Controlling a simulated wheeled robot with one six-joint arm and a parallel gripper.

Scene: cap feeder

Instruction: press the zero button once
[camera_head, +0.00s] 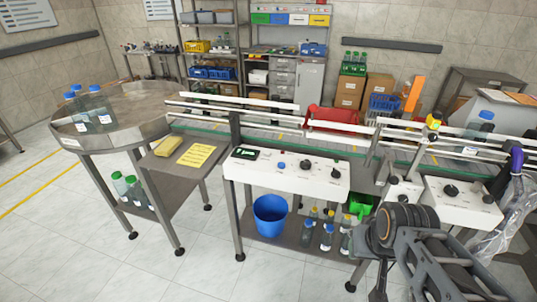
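A white control panel (290,182) stands in the middle, in front of the conveyor. It carries a small dark display with green marks (245,153), a blue button (281,165), a black knob (306,164) and other small dark controls. No label is readable, so I cannot tell which control is the zero button. My arm is at the lower right, in front of and to the right of this panel. Its dark end part (379,283) hangs near the bottom edge, apart from the panel. I cannot make out the fingertips or anything held.
A second white panel with black knobs (462,202) stands at right, partly behind my arm. A round metal table (120,115) with blue-capped bottles is at left. A side table holds a yellow sheet (197,155). A blue bucket (270,215) and bottles stand below. The floor at front left is clear.

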